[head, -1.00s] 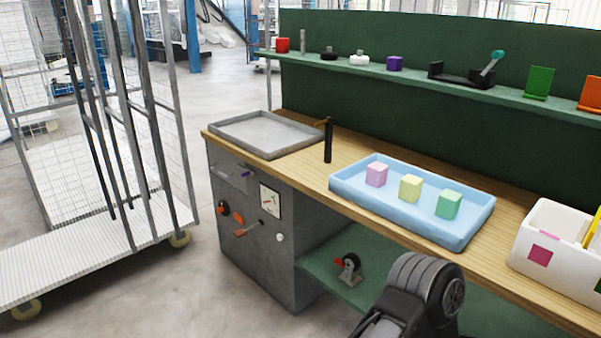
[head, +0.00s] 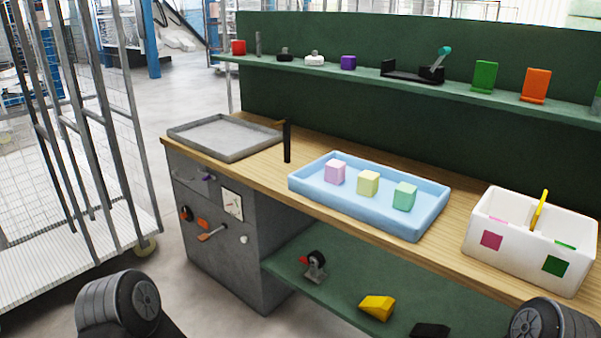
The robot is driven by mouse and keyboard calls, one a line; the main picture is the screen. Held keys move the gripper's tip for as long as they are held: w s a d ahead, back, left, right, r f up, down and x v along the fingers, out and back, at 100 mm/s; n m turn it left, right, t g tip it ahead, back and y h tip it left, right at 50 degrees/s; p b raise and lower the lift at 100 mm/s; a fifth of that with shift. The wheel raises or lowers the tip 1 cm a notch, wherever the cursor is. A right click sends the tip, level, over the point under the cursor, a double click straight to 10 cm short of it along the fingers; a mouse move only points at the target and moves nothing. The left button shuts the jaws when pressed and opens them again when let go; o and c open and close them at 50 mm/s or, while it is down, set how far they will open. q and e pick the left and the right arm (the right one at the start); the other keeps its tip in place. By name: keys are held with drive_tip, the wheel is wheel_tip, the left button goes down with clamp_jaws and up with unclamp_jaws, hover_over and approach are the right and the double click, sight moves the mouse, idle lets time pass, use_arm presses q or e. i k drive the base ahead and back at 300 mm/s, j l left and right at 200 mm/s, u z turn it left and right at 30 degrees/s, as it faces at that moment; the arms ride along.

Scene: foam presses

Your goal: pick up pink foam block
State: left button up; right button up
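The pink foam block (head: 334,171) sits in the light blue tray (head: 420,230) on the wooden bench, at the tray's left part. A yellow block (head: 368,183) and a green block (head: 404,196) stand in a row to its right. Dark rounded parts of my arms show at the bottom left and bottom right, well apart from the block. Neither gripper's fingers are in view.
A white bin (head: 520,255) with pink and green square marks stands right of the tray. A grey tray (head: 222,152) lies at the bench's left end, with a black upright post (head: 287,142) beside it. A wire cage trolley (head: 85,250) stands at left.

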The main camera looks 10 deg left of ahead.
sight(334, 170)
drive_tip(key=z, duration=0.4)
drive_tip(key=i+j+z, duration=0.15)
drive_tip(key=j+z, duration=0.2)
drive_tip(key=i+j+z, duration=0.1)
drive_tip(key=j+z, duration=0.15)
drive_tip(key=z, duration=0.15)
drive_tip(key=j+z, duration=0.65)
drive_tip(key=j, duration=1.7)
